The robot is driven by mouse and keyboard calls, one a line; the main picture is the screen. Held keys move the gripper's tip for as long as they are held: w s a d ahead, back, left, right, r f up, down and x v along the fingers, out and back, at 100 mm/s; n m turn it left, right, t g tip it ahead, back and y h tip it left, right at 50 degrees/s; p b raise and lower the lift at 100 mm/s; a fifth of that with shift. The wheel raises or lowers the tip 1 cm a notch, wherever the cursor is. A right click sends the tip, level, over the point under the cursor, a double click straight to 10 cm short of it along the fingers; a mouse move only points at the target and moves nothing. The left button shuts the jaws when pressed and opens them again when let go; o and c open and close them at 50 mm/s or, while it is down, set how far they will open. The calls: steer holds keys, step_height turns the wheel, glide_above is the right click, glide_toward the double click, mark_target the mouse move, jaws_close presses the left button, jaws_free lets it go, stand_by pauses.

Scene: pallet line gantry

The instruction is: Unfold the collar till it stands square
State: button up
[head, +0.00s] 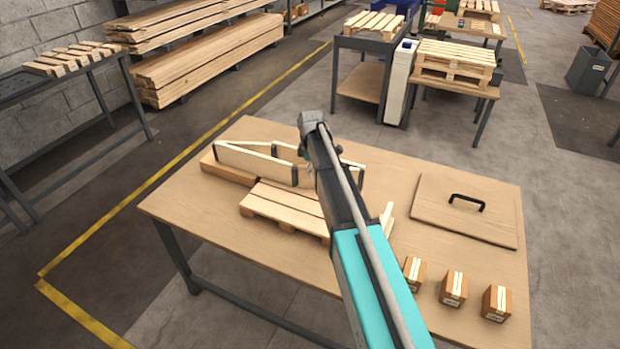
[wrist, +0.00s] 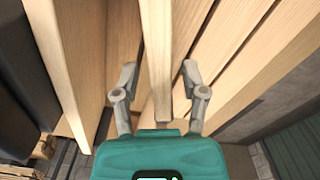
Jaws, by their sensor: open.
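The collar (head: 255,162) is a frame of pale boards with dark hinges, in the middle left of the table in the head view. It stands on edge, pressed to a narrow, slanted shape rather than square. My arm crosses in front and hides its right part. In the wrist view my gripper (wrist: 159,73) is open, with one finger on each side of a pale board (wrist: 157,55). Gaps show between the board and both fingers. I cannot tell for sure which collar panel this board is. In the head view the fingers are mostly hidden.
A small pallet (head: 286,210) lies just in front of the collar on the table (head: 190,205). A wooden lid with a black handle (head: 435,215) lies at right. Small cartons (head: 453,289) stand at the front right. The table's left front is clear.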

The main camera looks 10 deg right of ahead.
steer(key=shift+f+b, duration=0.55)
steer(key=shift+f, duration=0.2)
jaws_close()
steer(key=shift+a, duration=0.2)
